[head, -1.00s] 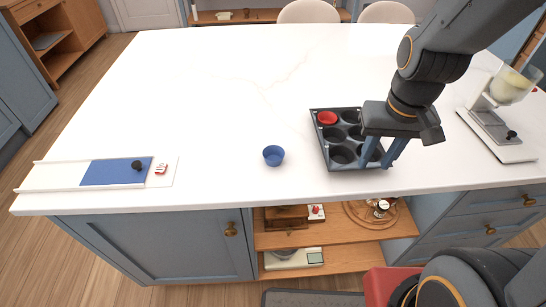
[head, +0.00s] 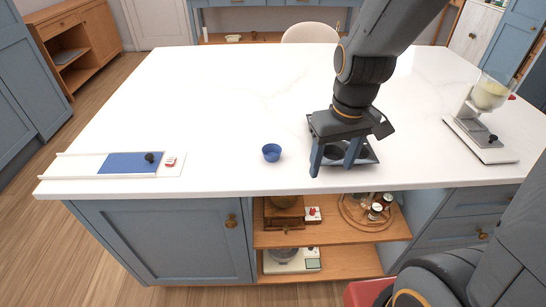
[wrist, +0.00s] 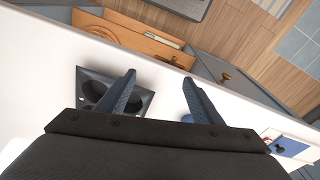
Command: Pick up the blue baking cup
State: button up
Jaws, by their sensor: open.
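The blue baking cup (head: 271,152) stands upright on the white island top, left of the muffin tin. My gripper (head: 333,168) is open and empty, pointing down over the front of the tin, to the right of the cup and apart from it. In the wrist view my gripper (wrist: 158,78) shows two spread fingers with nothing between them. A bit of the blue cup (wrist: 187,118) shows there beside the right finger, mostly hidden by the finger and gripper body.
The dark muffin tin (head: 371,157) is partly hidden by my arm. A kitchen scale (head: 480,140) with a bowl stands at the right. A white board with a blue slider panel (head: 125,163) lies at the left. The counter around the cup is clear.

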jog(key=w+a+n, duration=0.4)
jog(key=w+n, duration=0.1)
jog(key=w, duration=0.1)
jog(key=n+g+y+b, duration=0.1)
jog(key=n, duration=0.7)
send_near(273, 148)
jog(key=s+f, duration=0.1)
jog(key=s, duration=0.1)
jog(key=shift+w+a+f+p, duration=0.15)
jog(key=shift+f+p, duration=0.25)
jog(key=shift+f, duration=0.8)
jog(key=shift+s+a+f+p, duration=0.1)
jog(key=shift+a+f+p, duration=0.2)
jog(key=shift+f, duration=0.9)
jog(key=shift+w+a+f+p, duration=0.15)
jog(key=shift+f+p, duration=0.3)
jog(key=shift+f, duration=0.75)
jog(key=c, duration=1)
